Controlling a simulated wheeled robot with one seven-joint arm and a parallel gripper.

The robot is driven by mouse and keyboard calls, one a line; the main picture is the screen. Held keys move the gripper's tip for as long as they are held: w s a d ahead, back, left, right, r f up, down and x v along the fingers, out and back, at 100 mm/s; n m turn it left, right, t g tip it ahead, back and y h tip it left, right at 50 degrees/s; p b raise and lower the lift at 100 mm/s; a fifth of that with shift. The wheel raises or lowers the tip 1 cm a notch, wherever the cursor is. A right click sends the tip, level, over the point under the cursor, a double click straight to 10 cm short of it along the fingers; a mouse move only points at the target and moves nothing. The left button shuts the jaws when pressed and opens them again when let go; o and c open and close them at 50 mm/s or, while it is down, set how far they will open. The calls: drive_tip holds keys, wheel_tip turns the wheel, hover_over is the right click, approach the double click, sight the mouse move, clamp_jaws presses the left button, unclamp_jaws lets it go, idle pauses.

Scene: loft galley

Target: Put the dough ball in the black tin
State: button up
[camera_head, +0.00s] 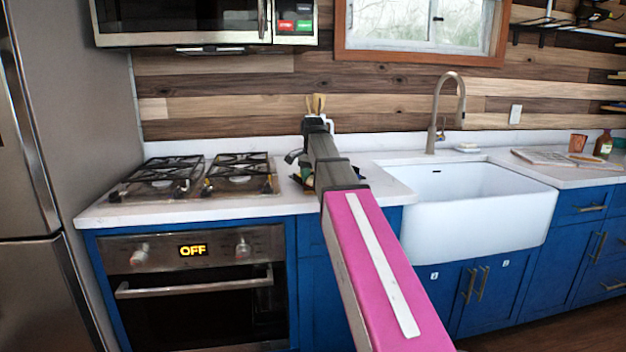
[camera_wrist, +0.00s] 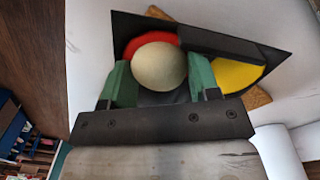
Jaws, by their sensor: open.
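The pale cream dough ball (camera_wrist: 158,66) shows in the wrist view between the green fingers of my gripper (camera_wrist: 160,80). The fingers are open on either side of it; I cannot tell whether either touches it. Behind it is a black angular thing (camera_wrist: 134,25) that may be the black tin, with a red round patch (camera_wrist: 133,46) and a yellow one (camera_wrist: 238,76) showing at it. Whether the ball lies in it or above it is unclear. In the head view my arm hides the ball, the gripper's fingers and most of the things around them.
My arm reaches over the white counter (camera_head: 395,190) between the gas hob (camera_head: 195,178) and the white sink (camera_head: 478,220). The tall tap (camera_head: 433,120) stands behind the sink. A brown cork-like piece (camera_wrist: 256,98) shows by the black thing.

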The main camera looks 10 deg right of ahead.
drive_tip(key=shift+o, duration=0.5)
wheel_tip(320, 180, up, 12)
drive_tip(key=shift+f, duration=0.2)
